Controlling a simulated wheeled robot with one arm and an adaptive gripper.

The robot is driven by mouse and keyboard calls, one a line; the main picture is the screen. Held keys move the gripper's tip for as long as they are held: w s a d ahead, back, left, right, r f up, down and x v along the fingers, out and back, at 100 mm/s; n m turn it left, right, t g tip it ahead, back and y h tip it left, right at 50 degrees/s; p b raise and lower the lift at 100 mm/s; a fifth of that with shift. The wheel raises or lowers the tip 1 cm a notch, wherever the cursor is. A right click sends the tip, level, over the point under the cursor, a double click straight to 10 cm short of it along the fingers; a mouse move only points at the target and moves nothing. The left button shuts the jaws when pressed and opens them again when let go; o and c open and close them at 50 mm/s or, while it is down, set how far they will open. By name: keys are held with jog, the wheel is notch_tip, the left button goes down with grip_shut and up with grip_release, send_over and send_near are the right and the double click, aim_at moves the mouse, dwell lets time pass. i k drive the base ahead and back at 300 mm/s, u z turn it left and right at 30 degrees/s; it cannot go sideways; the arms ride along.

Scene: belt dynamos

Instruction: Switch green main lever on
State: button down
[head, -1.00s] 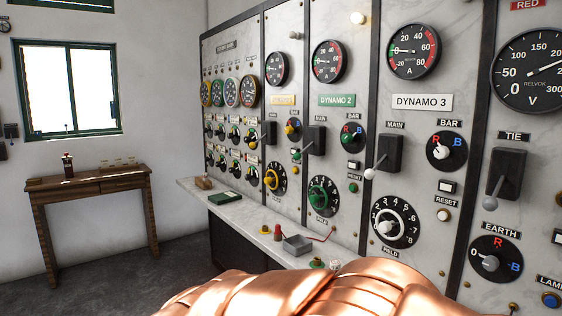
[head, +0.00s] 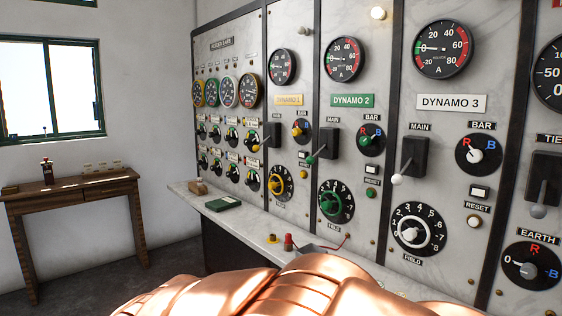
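The green main lever (head: 311,159) is on the DYNAMO 2 panel (head: 352,101), under its MAIN label. Its dark housing (head: 327,143) is fixed to the marble face, and its green-tipped handle points down and to the left. The dynamo 2 ammeter (head: 343,59) above it reads near 0. The green field dial (head: 331,202) and the BAR knob (head: 371,139) are on the same panel. My copper-coloured arm fills the bottom middle of the head view. My gripper is not in view, and nothing is seen touching the lever.
The dynamo 1 lever (head: 269,137) and white-tipped dynamo 3 lever (head: 408,160) flank it. A marble ledge (head: 232,224) runs below the panels, bearing a green book (head: 223,204), a red-capped item (head: 288,241) and a grey tray. A wooden table (head: 75,191) stands left, with floor between.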

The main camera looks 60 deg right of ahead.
aim_at(310, 160)
jog(key=z, duration=0.2)
jog(key=i, duration=1.1)
jog(key=z, duration=1.45)
jog(key=i, duration=0.6)
jog(key=z, duration=0.65)
